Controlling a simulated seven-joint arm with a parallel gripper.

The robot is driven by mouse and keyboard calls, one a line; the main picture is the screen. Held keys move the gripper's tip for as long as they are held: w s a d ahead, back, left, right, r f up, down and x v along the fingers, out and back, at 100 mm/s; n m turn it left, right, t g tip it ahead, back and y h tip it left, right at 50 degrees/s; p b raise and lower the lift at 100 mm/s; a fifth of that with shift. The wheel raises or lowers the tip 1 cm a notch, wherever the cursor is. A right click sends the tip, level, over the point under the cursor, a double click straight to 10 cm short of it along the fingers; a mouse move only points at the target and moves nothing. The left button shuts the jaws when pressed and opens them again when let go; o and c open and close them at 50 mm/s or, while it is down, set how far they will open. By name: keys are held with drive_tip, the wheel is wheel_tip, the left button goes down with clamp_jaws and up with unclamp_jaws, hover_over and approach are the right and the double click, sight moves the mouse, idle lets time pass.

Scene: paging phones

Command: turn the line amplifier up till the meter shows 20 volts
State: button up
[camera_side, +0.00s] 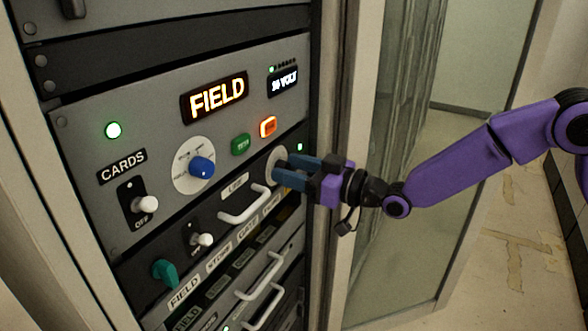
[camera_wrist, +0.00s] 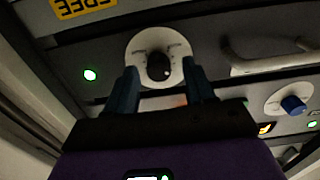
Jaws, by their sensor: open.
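The line amplifier's knob (camera_wrist: 158,67) is black and sits on a round white dial plate (camera_wrist: 139,46). In the side view the plate (camera_side: 275,154) is mostly hidden behind my fingers. My gripper (camera_side: 279,170) is open, its two blue fingers pointing at this dial. In the wrist view one finger is on each side of the knob, with a gap visible; I cannot tell whether either touches it. A LINE label (camera_side: 235,186) is on the same panel. The small meter (camera_side: 283,81) at upper right reads a number and VOLT; its digits are too small to read surely.
A blue knob (camera_side: 202,168) on a white dial, green (camera_side: 241,144) and orange (camera_side: 268,126) buttons, and a CARDS switch (camera_side: 146,204) are on the panel above. A white pull handle (camera_side: 244,206) stands out close by my fingers. The rack's right edge is near my gripper.

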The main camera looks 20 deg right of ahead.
clamp_jaws()
drive_tip(key=shift+m, duration=0.4)
drive_tip(key=shift+w+m, duration=0.1)
drive_tip(key=shift+m, duration=2.4)
unclamp_jaws()
drive_tip(key=shift+d, duration=0.15)
